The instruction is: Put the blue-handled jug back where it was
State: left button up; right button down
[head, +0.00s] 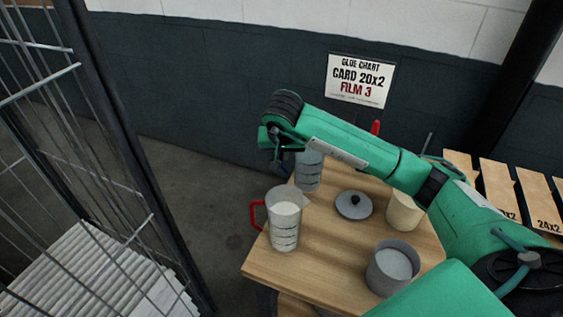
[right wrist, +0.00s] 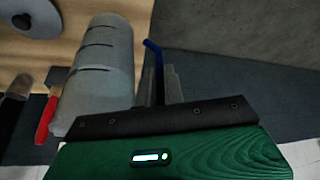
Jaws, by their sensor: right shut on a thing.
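The blue-handled jug (head: 309,172) is a grey, see-through jug with dark level marks, near the back left of the wooden table (head: 325,265). My right gripper (head: 283,168) is at its left side, partly hidden by my arm. In the right wrist view the fingers (right wrist: 160,88) are closed on the blue handle (right wrist: 153,53), beside the jug's body (right wrist: 105,60). I cannot tell whether the jug's base touches the table. A red-handled jug (head: 285,220) with pale contents stands in front of it. My left gripper is not in view.
A grey lid (head: 352,207) lies mid-table, with a cream pot (head: 403,213) to its right. A grey pot (head: 391,269) stands at the front right. Something red (head: 376,127) sticks up behind my arm. A wire cage (head: 110,130) is at left; boxes (head: 533,193) are at right.

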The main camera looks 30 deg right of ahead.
aim_at(281, 167)
notch_tip(281, 167, down, 3)
jog(key=shift+f+p, duration=0.15)
jog(key=shift+p, duration=0.25)
jog(key=shift+f, duration=0.2)
jog(key=shift+f, duration=0.2)
jog(key=c, duration=1.5)
grip_release()
jog(key=shift+r, duration=0.1)
